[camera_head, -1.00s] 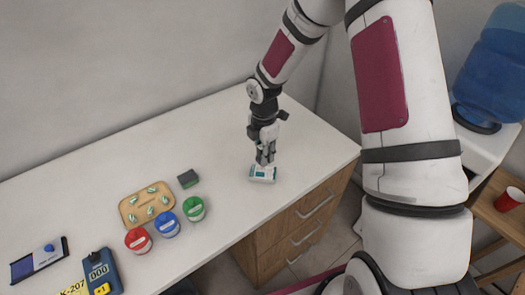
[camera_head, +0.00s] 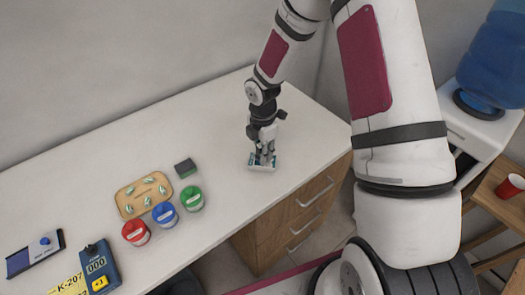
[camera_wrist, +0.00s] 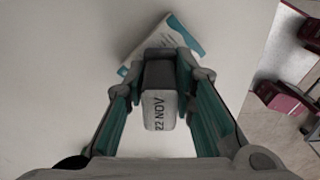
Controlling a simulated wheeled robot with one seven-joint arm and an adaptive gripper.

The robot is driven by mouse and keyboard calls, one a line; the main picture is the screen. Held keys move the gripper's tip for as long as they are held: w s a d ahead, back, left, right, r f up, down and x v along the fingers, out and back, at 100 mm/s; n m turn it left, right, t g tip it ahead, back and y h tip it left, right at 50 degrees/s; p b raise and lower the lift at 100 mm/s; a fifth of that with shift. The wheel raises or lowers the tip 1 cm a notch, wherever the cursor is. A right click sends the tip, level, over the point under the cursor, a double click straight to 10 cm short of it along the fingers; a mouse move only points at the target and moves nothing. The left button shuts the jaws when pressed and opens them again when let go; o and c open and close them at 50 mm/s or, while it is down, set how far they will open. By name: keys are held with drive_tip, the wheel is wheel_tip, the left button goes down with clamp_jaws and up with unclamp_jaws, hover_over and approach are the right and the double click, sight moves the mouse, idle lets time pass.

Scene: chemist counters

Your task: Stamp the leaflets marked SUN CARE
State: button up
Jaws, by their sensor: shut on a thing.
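My gripper (camera_head: 262,157) is low over the near right part of the counter, shut on a stamp. In the wrist view the stamp (camera_wrist: 160,108) is a grey block between the teal-lined fingers, marked "22 NOV". A white and teal leaflet (camera_head: 256,168) lies directly under my gripper. The leaflet also shows beyond the stamp in the wrist view (camera_wrist: 183,33), partly hidden by fingers and stamp. Its title cannot be read. Whether the stamp touches it I cannot tell.
Left of my gripper are a dark block (camera_head: 185,168), a tray (camera_head: 125,207) with several green-striped pieces, and red (camera_head: 135,232), blue (camera_head: 165,214) and green (camera_head: 192,198) tubs. A counter device (camera_head: 98,265) and a blue panel (camera_head: 35,254) lie farther left. The counter around the leaflet is clear.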

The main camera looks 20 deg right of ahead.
drive_tip(key=shift+f, duration=0.55)
idle(1.7)
drive_tip(key=shift+r+p, duration=0.9)
drive_tip(key=shift+r, duration=2.65)
drive_tip(key=shift+f, duration=0.1)
